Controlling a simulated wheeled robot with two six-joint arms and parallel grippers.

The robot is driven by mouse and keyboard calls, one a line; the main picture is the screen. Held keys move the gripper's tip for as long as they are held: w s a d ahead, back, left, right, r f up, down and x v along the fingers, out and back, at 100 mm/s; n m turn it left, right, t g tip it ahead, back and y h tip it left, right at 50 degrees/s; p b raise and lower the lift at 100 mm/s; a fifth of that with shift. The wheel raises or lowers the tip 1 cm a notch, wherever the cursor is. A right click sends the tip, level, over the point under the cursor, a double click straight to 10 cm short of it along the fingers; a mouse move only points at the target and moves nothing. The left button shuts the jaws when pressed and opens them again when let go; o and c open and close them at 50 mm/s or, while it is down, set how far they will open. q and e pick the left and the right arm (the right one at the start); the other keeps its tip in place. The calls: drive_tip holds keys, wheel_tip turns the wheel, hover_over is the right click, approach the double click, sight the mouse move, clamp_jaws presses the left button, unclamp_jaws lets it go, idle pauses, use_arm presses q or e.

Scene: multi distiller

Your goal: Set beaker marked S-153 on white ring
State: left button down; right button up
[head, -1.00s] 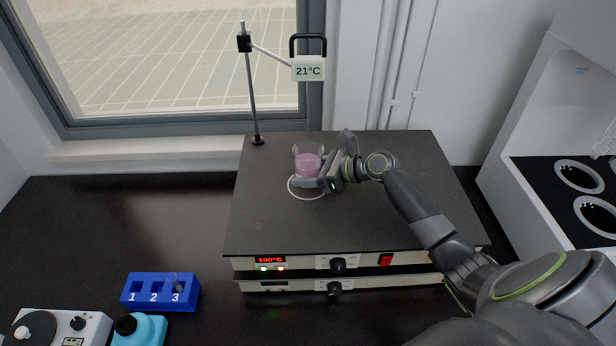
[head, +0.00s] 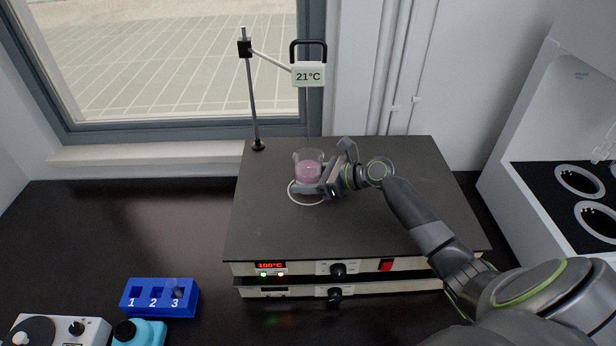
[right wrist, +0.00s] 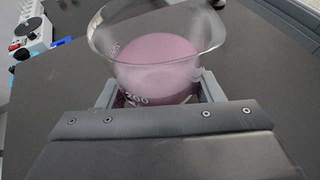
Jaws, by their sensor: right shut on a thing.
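A glass beaker with pink liquid (head: 308,170) is in my right gripper (head: 311,186) in the head view. The gripper's fingers are shut around the beaker's lower part. The beaker also fills the upper middle of the right wrist view (right wrist: 155,65), upright, with volume marks on its side; no S-153 label is readable. The white ring (head: 309,204) lies on the dark hotplate top (head: 270,222). The beaker stands over the ring's far part, which it and the gripper partly hide. I cannot tell whether its base touches the plate. My left gripper is not in view.
A stand (head: 253,105) with a 21°C display (head: 308,76) rises behind the beaker. The hotplate front reads 100°C (head: 270,265). A blue numbered rack (head: 160,298) is at the lower left. A white cabinet (head: 520,110) stands at the right. The plate's left side is clear.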

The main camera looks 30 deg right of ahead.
drive_tip(key=shift+f, duration=0.65)
drive_tip(key=o, duration=1.3)
drive_tip(key=b+v, duration=0.3)
drive_tip(key=v, duration=1.2)
drive_tip(key=shift+s+d, duration=0.15)
drive_tip(key=shift+d, duration=0.05)
drive_tip(key=shift+v, duration=0.95)
